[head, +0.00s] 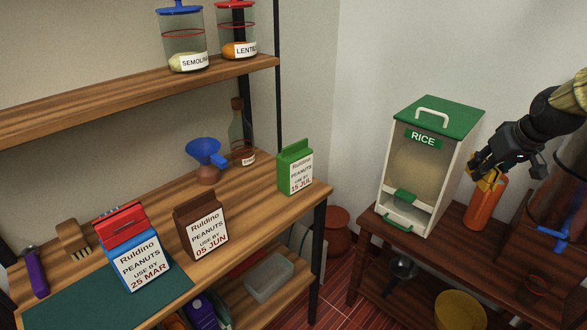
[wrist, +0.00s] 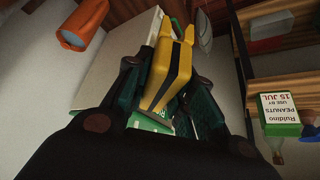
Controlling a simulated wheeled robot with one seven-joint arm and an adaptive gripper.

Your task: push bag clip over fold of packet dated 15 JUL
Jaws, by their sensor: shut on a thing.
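My gripper (head: 484,168) is at the right of the head view, in front of the orange cylinder and beside the rice dispenser. In the wrist view its fingers are shut on a yellow bag clip with a black stripe (wrist: 170,65). In the head view the clip is mostly hidden by the fingers. The green packet dated 15 JUL (head: 297,170) stands upright at the right end of the wooden shelf unit, well left of my gripper. Its folded top (head: 293,149) bears no clip. This packet also shows at the right of the wrist view (wrist: 281,114).
The rice dispenser (head: 424,165) stands on the dark side table between my gripper and the packet. An orange cylinder (head: 486,207) is close by my gripper.

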